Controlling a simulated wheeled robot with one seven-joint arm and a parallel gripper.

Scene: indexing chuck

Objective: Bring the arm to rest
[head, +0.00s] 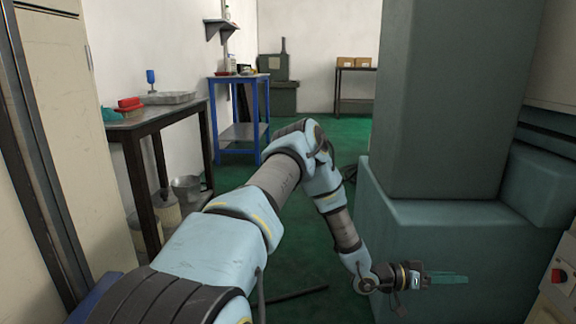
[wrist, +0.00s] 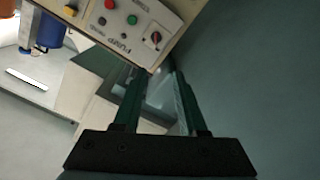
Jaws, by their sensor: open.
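My arm stretches forward over the green floor in the head view and bends down to the right. My gripper (head: 445,278) is at its end, in front of the green machine base at the right. In the wrist view my gripper (wrist: 158,82) shows two green fingers that are apart, with nothing between them. A control panel (wrist: 130,22) with red, green and yellow buttons and a dark rotary switch lies beyond the fingertips in that view.
The large green machine (head: 450,100) fills the right side, close to my gripper. A dark table (head: 160,118) with trays stands at the left, with a bucket (head: 187,190) below it. A blue-framed table (head: 240,100) stands farther back. Green floor (head: 340,130) is clear beyond my arm.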

